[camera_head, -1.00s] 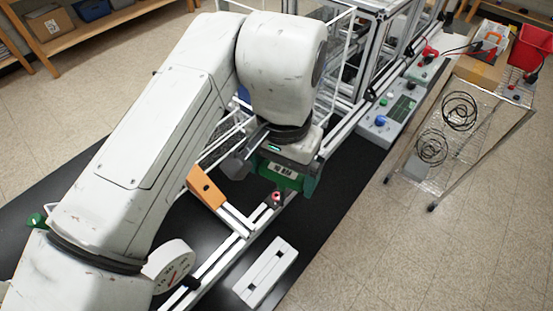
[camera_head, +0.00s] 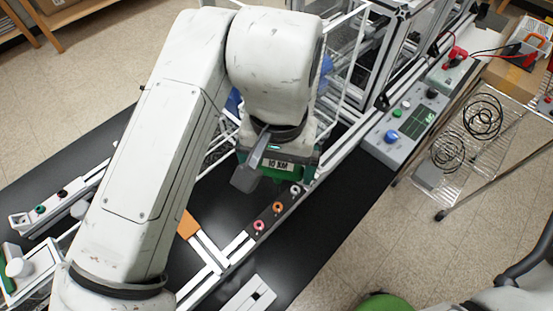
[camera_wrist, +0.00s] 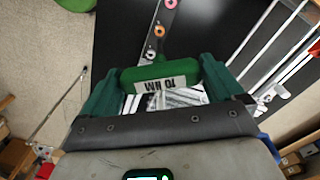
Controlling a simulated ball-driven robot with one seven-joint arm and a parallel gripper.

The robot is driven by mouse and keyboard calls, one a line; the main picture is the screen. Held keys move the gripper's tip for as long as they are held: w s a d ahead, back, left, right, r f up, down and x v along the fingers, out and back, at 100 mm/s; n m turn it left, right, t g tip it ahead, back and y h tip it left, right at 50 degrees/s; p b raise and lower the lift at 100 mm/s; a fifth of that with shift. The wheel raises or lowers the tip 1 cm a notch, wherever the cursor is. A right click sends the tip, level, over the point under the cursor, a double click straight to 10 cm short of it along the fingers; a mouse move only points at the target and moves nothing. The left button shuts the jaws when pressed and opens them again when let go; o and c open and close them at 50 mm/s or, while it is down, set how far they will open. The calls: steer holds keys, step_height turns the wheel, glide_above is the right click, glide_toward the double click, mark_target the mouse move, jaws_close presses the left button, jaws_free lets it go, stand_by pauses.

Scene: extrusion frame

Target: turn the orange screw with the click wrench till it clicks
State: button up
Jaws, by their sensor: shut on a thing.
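My gripper (camera_wrist: 162,82) is shut on the click wrench, a green tool with a white "10 NM" label (camera_wrist: 148,71). In the head view the wrench (camera_head: 300,165) shows below my wrist, its lower end hidden. The orange screw (camera_head: 278,207) is the middle one of three ring-shaped heads on a dark plate. It also shows in the wrist view (camera_wrist: 160,30), ahead of the wrench. The wrench appears nearest the pale screw (camera_head: 295,190), apart from the orange one; its height above the plate is hard to tell.
A pink screw (camera_head: 258,225) sits on the orange screw's other side. White frame rails (camera_head: 210,250) and an orange bracket (camera_head: 188,224) lie nearby. A grey control box (camera_head: 405,130) stands right, beside a wire rack (camera_head: 470,150).

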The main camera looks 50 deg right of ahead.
mark_target(278, 192)
steer(key=shift+f+b, duration=2.1)
steer(key=shift+f, duration=0.75)
steer(key=shift+f+b, duration=0.45)
steer(key=shift+f, duration=0.2)
steer(key=shift+m, duration=0.8)
steer(key=shift+b, duration=0.3)
steer(key=shift+m, duration=0.7)
steer(key=shift+b, duration=0.35)
